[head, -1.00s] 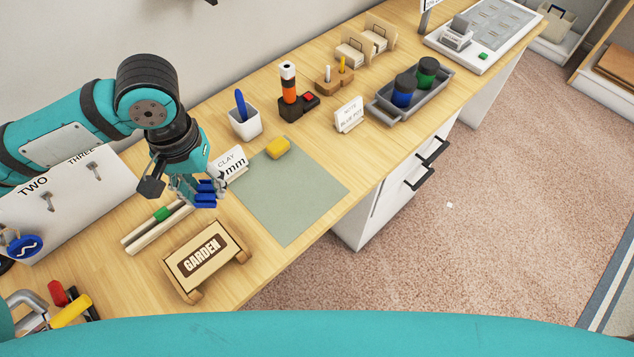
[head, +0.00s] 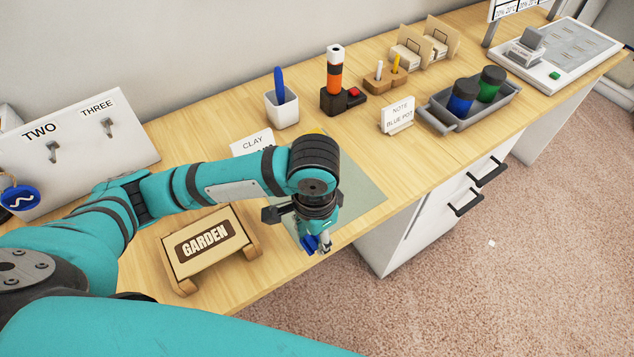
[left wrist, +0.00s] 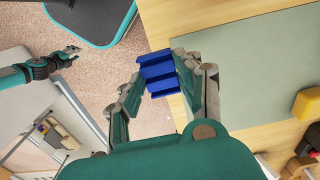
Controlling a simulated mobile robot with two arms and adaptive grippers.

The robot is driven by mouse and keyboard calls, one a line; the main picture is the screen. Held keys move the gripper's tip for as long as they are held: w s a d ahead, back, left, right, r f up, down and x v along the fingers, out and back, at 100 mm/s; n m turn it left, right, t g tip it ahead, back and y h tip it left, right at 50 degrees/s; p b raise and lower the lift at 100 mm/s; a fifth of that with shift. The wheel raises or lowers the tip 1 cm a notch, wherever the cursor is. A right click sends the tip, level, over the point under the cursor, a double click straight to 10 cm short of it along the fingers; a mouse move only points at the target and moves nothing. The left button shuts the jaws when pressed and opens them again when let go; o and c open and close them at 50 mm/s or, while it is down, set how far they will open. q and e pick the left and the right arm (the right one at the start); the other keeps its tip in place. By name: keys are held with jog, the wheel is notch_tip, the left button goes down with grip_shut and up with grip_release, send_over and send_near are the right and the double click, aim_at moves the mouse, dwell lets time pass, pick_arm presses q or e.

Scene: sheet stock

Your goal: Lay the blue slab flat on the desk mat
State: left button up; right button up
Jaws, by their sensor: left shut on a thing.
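My left gripper (head: 322,246) is shut on the blue slab (head: 309,243). In the left wrist view the ridged blue slab (left wrist: 160,72) sits between the two fingertips, seen against the desk's front edge and the carpet. The grey-green desk mat (head: 362,190) lies flat on the desk, partly hidden behind my left arm. It also shows in the left wrist view (left wrist: 245,70), to the right of the slab. I cannot tell the slab's height above the desk. My right gripper (left wrist: 72,52) appears small at the upper left of the left wrist view; its fingers are too small to read.
A yellow block (left wrist: 307,104) lies on the mat's far part. The GARDEN sign (head: 208,245) stands left of my gripper. A clay card (head: 252,143), a white pen cup (head: 282,108) and a note card (head: 397,115) stand behind. The mat's middle is bare.

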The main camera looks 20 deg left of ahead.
pick_arm(q)
jog(key=w+a, duration=0.1)
jog(key=w, duration=0.4)
jog(key=w+a+f, duration=0.1)
jog(key=w, duration=0.4)
jog(key=w+a+p, duration=0.1)
jog(key=w, duration=0.4)
jog(key=shift+a+f, duration=0.2)
jog(key=shift+f, duration=1.9)
jog(key=o, duration=1)
jog(key=shift+f, duration=0.1)
jog(key=shift+o, duration=0.2)
notch_tip(320, 180, up, 12)
